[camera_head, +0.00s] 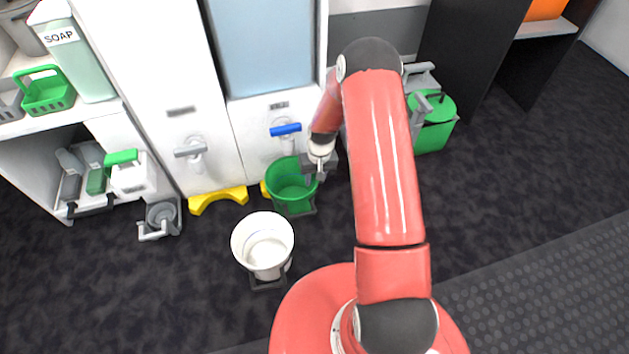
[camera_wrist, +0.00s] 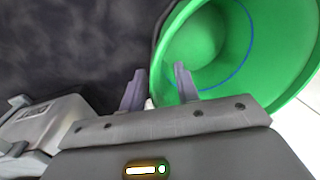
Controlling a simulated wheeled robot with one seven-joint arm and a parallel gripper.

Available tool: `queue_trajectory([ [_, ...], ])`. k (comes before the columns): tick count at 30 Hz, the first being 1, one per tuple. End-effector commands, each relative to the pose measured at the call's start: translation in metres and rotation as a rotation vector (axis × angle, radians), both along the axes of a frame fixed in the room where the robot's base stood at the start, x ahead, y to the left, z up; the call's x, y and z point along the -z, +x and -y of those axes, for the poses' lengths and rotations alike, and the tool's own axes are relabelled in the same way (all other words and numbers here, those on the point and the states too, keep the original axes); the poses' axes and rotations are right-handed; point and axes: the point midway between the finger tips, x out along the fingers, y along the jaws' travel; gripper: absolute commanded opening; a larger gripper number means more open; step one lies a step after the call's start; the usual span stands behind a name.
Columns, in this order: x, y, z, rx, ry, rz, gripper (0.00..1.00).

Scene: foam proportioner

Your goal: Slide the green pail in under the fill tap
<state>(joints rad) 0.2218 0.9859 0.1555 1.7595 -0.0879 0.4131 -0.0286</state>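The green pail (camera_head: 291,187) stands upright on the floor in front of the right white panel, below the tap with the blue lever (camera_head: 285,129). How exactly it lines up under the spout cannot be told. In the wrist view the pail (camera_wrist: 208,50) shows its empty inside, with a blue line around it. My gripper (camera_head: 318,168) is at the pail's right rim. In the wrist view my gripper (camera_wrist: 160,85) has its fingers apart, one outside the rim and one over the inside, with a gap between them.
A white pail (camera_head: 262,243) stands in front, left of the green pail. A grey-levered tap (camera_head: 191,149) is on the left panel above a yellow floor piece (camera_head: 217,199). A green canister (camera_head: 433,125) stands right of my arm. The dark floor in front is mostly clear.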

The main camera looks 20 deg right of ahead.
Motion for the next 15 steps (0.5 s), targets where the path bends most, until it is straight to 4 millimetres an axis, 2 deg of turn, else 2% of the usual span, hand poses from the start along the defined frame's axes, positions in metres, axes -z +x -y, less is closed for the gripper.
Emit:
queue_trajectory([
  [1, -0.013, 0.001, 0.001, 0.001, 0.0, 0.003, 0.31],
  [6, -0.039, 0.0, 0.004, 0.0, 0.0, 0.001, 0.31],
  [10, -0.05, 0.0, 0.004, -0.001, 0.0, 0.001, 0.31],
  [15, -0.052, 0.0, 0.005, -0.001, 0.0, -0.001, 0.31],
])
